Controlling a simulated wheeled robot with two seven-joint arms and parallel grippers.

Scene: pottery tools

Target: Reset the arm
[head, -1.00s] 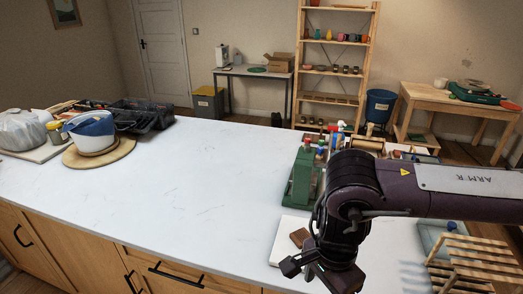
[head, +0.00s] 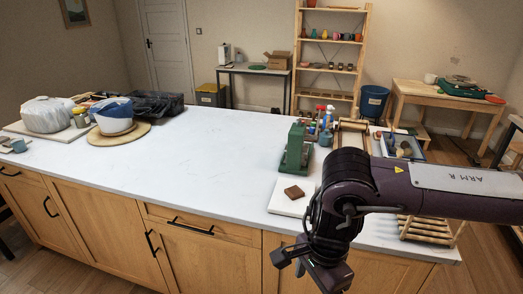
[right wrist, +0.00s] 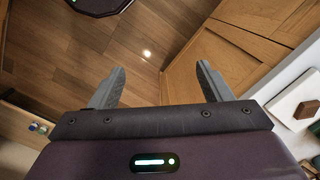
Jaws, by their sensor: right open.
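My right arm comes in from the right in the head view. Its gripper (head: 288,262) hangs low in front of the counter's cabinet doors. In the right wrist view the same gripper (right wrist: 162,72) has its two grey fingers wide apart, with nothing between them and the wooden floor (right wrist: 150,45) beyond. A brown block (head: 294,192) lies on a white board (head: 277,207) on the counter, behind and above the gripper and apart from it. The block also shows in the right wrist view (right wrist: 306,109). My left gripper is in neither view.
The white counter (head: 200,165) is clear in the middle. A green tool stand (head: 297,148), spray bottles and a wooden rack (head: 428,229) stand near my right arm. A covered lump (head: 47,115) and a blue-and-white pot (head: 115,118) sit at the left.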

